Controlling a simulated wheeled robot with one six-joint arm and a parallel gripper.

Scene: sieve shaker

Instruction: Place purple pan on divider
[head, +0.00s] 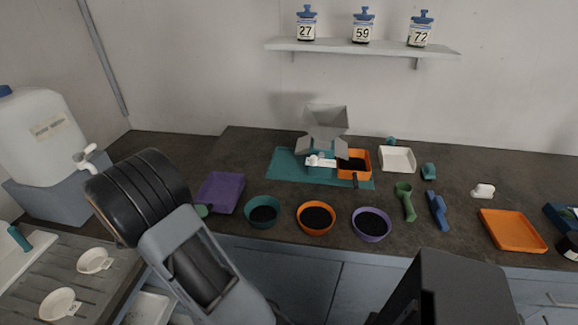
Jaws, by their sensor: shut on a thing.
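A flat purple rectangular pan (220,192) lies at the left of the counter, its lower left partly behind my arm. A round purple pan (371,224) with dark grains stands at the front edge, right of a similar orange one (316,218) and a teal one (263,211). The divider (326,123) is a grey hopper on a teal mat (282,164). A small orange box (355,162) with dark grains stands at its right. My arm crosses the lower left; my gripper does not show. I cannot tell which purple pan the task means.
A white tray (397,158) stands right of the divider. Green (405,201) and blue (438,209) scoops and an orange tray (513,230) lie farther right. A shelf (360,47) with three jars hangs above. A white water container (40,135) stands far left.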

